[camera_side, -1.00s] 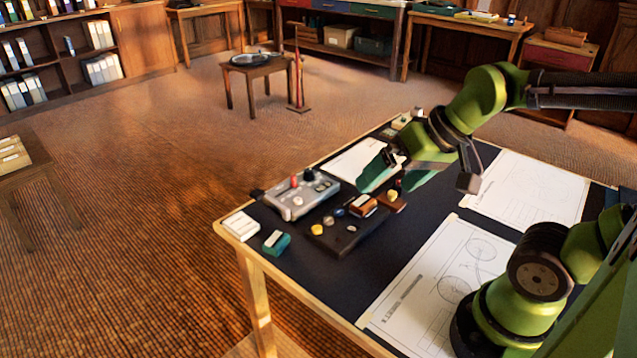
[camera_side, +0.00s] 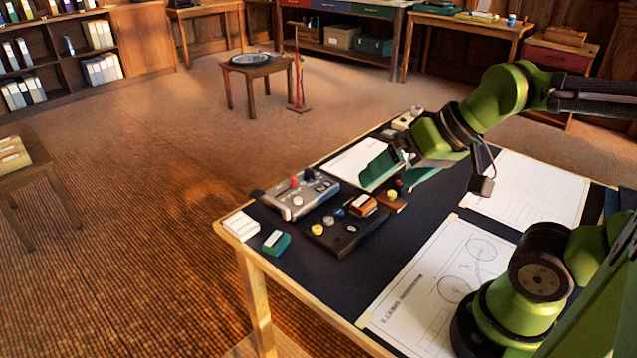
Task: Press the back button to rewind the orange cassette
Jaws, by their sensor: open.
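An orange-brown cassette (camera_side: 363,206) sits upright at the back right of a low dark control panel (camera_side: 333,242). The panel carries several small round buttons, including a yellow button (camera_side: 317,230), a blue-grey button (camera_side: 339,212) and a pale button (camera_side: 351,228). Their markings are too small to read, so I cannot tell which is the back button. My gripper (camera_side: 397,174) is open and empty, with its green fingers apart. It hangs above the table, behind and to the right of the panel, apart from the cassette.
A grey box with knobs (camera_side: 302,196) stands behind the panel. A white block (camera_side: 240,224) and a teal block (camera_side: 276,242) lie at the left corner. A brown block with a yellow knob (camera_side: 392,200) is beside the cassette. Drawing sheets (camera_side: 425,290) cover the right side.

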